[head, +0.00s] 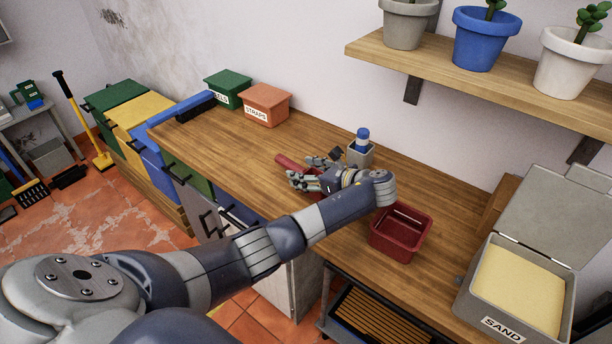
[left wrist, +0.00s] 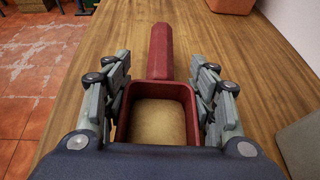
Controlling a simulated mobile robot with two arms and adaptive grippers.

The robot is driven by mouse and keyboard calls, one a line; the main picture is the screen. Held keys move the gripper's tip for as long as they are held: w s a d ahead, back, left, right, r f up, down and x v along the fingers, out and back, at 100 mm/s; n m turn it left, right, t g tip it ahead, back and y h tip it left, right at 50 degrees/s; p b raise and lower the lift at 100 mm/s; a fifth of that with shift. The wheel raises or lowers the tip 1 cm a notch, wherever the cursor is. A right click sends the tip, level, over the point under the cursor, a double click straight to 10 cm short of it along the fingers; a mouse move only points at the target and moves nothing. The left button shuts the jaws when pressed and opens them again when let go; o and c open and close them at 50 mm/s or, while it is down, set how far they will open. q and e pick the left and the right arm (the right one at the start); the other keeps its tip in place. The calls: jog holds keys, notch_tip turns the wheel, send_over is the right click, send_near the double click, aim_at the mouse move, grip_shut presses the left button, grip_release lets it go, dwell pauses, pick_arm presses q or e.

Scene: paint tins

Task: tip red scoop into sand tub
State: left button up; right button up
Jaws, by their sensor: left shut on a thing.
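The red scoop (left wrist: 161,52) is between the fingers of my left gripper (left wrist: 160,88), which is shut on the sides of its bowl. The handle points away from the wrist, and a tan, sand-like fill (left wrist: 158,120) shows in the bowl. In the head view my left gripper (head: 309,174) is over the middle of the worktop and partly hides the scoop (head: 289,162). I cannot tell whether the scoop touches the wood. The sand tub (head: 468,302), grey and labelled SAND, stands at the far right with its lid raised and pale sand inside. My right gripper is not visible.
A red open bin (head: 397,247) stands on the worktop (head: 345,238) between my gripper and the tub. A small grey pot with a blue-topped item (head: 361,140) is close behind the gripper. A shelf (head: 465,80) with potted plants overhangs the back right.

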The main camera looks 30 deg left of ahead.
pick_arm(q)
jog(key=shift+f+p, duration=0.15)
jog(key=shift+p, duration=0.2)
jog(key=shift+f, duration=0.3)
jog(key=shift+f, duration=0.1)
jog(key=o, duration=1.1)
jog(key=shift+f, duration=0.1)
jog(key=shift+f+b, duration=0.1)
jog(key=shift+b, duration=0.3)
jog(key=v, duration=0.3)
jog(key=b+v, duration=0.1)
jog(key=v, duration=0.5)
jog(key=shift+w+d+f, duration=0.1)
jog(key=shift+w+d, duration=0.15)
jog(key=shift+d, duration=0.25)
jog(key=shift+s+d+r, duration=0.1)
jog(key=shift+d+r, duration=0.2)
jog(key=shift+d, duration=0.2)
